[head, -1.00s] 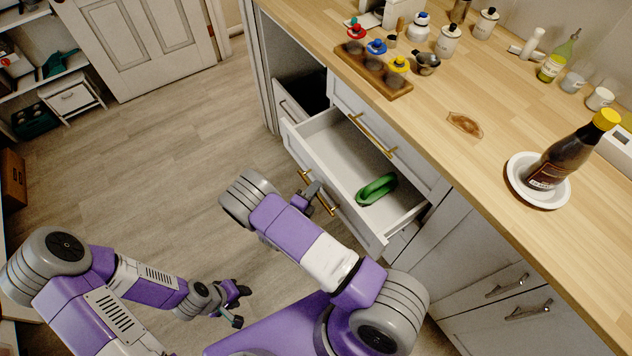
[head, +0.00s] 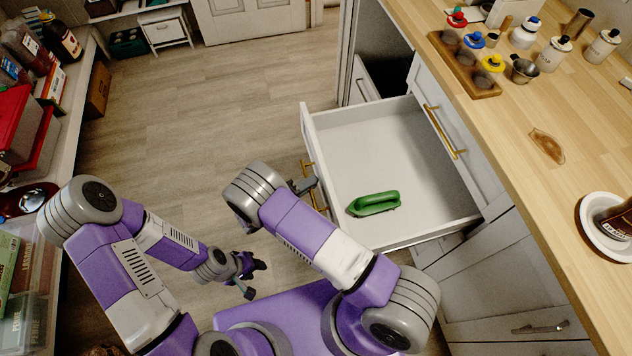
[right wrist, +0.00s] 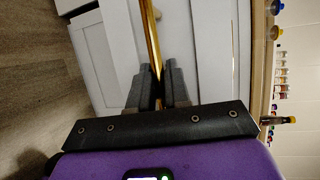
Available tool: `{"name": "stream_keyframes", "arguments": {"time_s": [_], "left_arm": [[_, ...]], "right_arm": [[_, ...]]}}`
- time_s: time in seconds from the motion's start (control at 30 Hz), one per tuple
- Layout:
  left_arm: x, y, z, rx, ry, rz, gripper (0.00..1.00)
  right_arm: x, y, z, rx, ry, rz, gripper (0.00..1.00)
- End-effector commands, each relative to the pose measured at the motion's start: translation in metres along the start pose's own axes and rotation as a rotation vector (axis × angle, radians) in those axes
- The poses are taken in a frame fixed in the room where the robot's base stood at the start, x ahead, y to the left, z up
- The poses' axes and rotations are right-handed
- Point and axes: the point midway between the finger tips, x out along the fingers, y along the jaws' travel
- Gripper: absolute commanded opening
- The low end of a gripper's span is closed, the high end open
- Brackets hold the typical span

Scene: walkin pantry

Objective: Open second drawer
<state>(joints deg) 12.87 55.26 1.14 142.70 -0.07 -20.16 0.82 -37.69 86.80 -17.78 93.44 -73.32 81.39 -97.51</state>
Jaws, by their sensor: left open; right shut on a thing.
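The white drawer (head: 375,140) under the closed top drawer (head: 452,115) stands far out from the counter cabinet. A green, handled object (head: 374,204) lies on its floor. My right gripper (head: 304,186) is at the drawer's front, shut on its brass bar handle (head: 308,170). In the right wrist view, the brass handle (right wrist: 151,40) runs down between the fingers of my right gripper (right wrist: 158,88). My left gripper (head: 252,276) is open and empty, low over the floor, left of the drawer and apart from it.
The wooden counter (head: 515,115) on the right carries a tray of small pots (head: 465,64), jars and a white plate (head: 610,240). A loaded shelf (head: 78,120) stands close on the left. Wooden floor (head: 220,110) is clear between them.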

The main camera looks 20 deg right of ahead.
Motion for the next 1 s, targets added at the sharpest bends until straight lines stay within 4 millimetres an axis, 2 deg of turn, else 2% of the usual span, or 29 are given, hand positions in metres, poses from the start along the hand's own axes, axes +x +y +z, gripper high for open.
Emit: {"name": "stream_keyframes", "arguments": {"time_s": [0.37,0.4,0.43,0.73,0.87,1.0], "left_arm": [[0.000,0.000,0.000,0.000,0.000,0.000,0.43],[0.000,0.000,0.000,0.000,0.000,0.000,0.43],[0.000,0.000,0.000,0.000,0.000,0.000,0.43],[0.000,0.000,0.000,0.000,0.000,0.000,0.43],[-0.004,0.001,0.000,0.000,0.000,0.000,0.43],[-0.009,0.003,0.000,0.000,0.000,0.000,0.43]], "right_arm": [[-0.002,0.000,0.000,0.000,0.000,0.000,0.00],[-0.002,0.000,0.000,0.000,0.000,0.000,0.20],[-0.002,0.000,0.001,0.000,0.000,0.000,0.23],[-0.003,0.000,0.001,0.000,-0.002,0.000,0.23],[-0.017,0.000,0.002,0.001,-0.005,0.002,0.23],[-0.042,-0.001,0.002,0.001,-0.006,0.002,0.23]]}}
